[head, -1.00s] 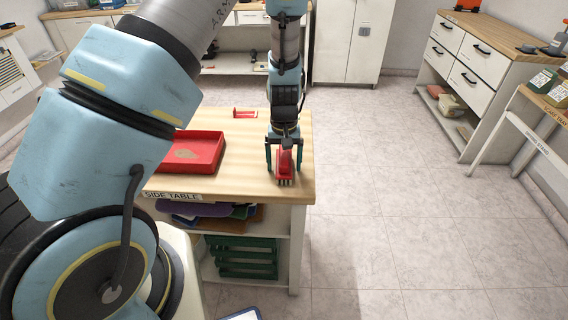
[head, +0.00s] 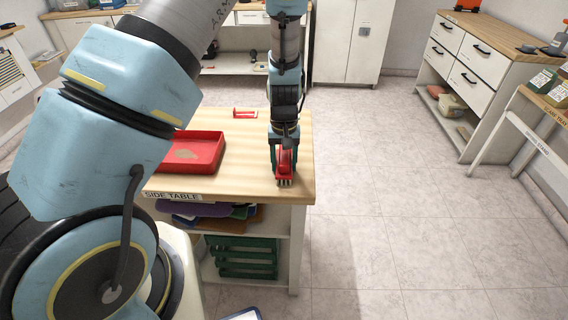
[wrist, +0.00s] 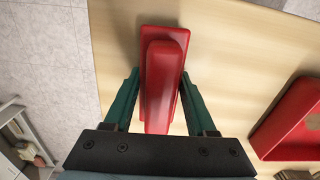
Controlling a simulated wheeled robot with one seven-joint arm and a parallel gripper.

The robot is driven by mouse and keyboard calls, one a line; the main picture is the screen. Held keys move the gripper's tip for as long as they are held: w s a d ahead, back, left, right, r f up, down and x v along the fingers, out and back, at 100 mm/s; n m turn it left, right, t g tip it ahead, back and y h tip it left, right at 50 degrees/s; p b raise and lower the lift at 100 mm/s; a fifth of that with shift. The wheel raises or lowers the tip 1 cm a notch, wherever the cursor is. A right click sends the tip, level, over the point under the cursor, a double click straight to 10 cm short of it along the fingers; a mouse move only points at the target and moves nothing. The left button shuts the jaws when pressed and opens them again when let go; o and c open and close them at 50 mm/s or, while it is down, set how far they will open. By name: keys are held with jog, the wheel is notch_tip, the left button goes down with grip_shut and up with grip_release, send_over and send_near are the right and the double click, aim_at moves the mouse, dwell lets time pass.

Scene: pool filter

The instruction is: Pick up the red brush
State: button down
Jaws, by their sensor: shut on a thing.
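The red brush (head: 285,161) is on the wooden side table (head: 244,178) near its front right corner, with pale bristles pointing down at the tabletop. In the wrist view the red brush (wrist: 163,75) shows its long handle and flat back from above. My gripper (head: 284,160) is directly over the brush and shut on it, one green finger on each side. In the wrist view my gripper (wrist: 159,90) has both fingers against the handle's sides. I cannot tell any gap between the bristles and the table.
A red tray (head: 211,166) with a brown patch inside sits left of the brush, and a small red item (head: 244,113) lies at the table's back. Folded cloths (head: 205,211) and a green crate (head: 246,258) fill the shelves below. Floor to the right is clear.

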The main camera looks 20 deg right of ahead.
aim_at(284, 154)
jog(key=shift+r, duration=0.15)
notch_tip(284, 154, up, 10)
jog(key=shift+f+b, duration=0.15)
jog(key=shift+b, duration=0.95)
